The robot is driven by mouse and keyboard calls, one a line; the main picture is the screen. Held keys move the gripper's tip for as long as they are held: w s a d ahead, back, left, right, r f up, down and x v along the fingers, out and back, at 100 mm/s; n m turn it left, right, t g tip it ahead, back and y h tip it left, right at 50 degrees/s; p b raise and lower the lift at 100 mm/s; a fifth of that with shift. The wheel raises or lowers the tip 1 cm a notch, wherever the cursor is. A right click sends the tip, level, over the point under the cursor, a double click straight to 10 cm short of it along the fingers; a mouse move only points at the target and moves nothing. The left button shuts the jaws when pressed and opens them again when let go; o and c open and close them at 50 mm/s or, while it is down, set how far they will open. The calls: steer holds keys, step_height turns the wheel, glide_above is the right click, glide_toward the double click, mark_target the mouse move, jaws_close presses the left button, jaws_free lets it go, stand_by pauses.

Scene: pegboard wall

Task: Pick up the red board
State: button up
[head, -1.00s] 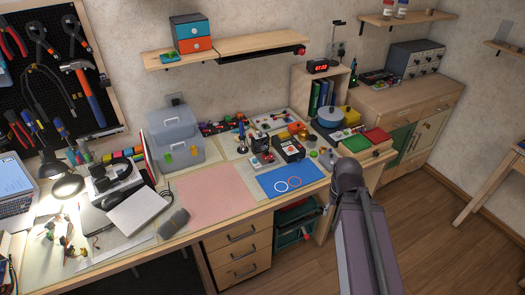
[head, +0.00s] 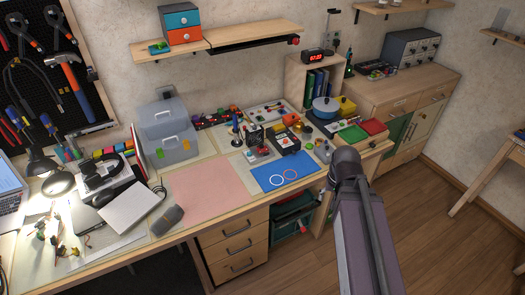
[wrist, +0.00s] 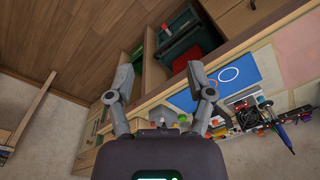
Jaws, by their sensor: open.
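The red board (head: 375,127) lies flat at the right end of the workbench in the head view, beside a green board (head: 352,134). I cannot make out the red board in the wrist view, where my gripper covers part of the bench. My gripper (wrist: 161,82) has its two fingers wide apart, with nothing between them. In the head view my arm reaches up from the bottom, ending in front of the bench's right front edge; the fingers are hidden there.
A blue mat (head: 285,170) with two rings lies to the left. Drawers (head: 235,245) and a dark green crate (head: 293,220) are below the bench.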

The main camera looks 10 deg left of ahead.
steer(key=w+a+f+m+t+y+b, duration=0.2)
steer(key=w+a+f+m+t+b, duration=0.1)
steer(key=w+a+m+b, duration=0.3)
steer(key=w+a+f+m+t+y+b, duration=0.2)
steer(key=w+a+m+b, duration=0.4)
steer(key=w+m, duration=0.5)
steer(key=w+a+f+m+t+y+b, duration=0.3)
steer(key=w+m+b, duration=0.5)
steer(key=w, duration=0.3)
steer(key=shift+w+a+f+m+t, duration=0.1)
steer(key=shift+a+f+m+t, duration=0.15)
steer(key=shift+a+f+t, duration=0.4)
steer(key=shift+w+a+f+m+t, duration=0.1)
steer(key=shift+a+f+m+t, duration=0.15)
steer(key=shift+a+f, duration=0.7)
steer(key=shift+w+a+r+m+t+b, duration=0.4)
steer(key=shift+w+a+m+b, duration=0.2)
steer(key=shift+m, duration=0.4)
steer(key=b, duration=0.3)
glide_toward(262, 145)
steer(key=shift+x, duration=2.1)
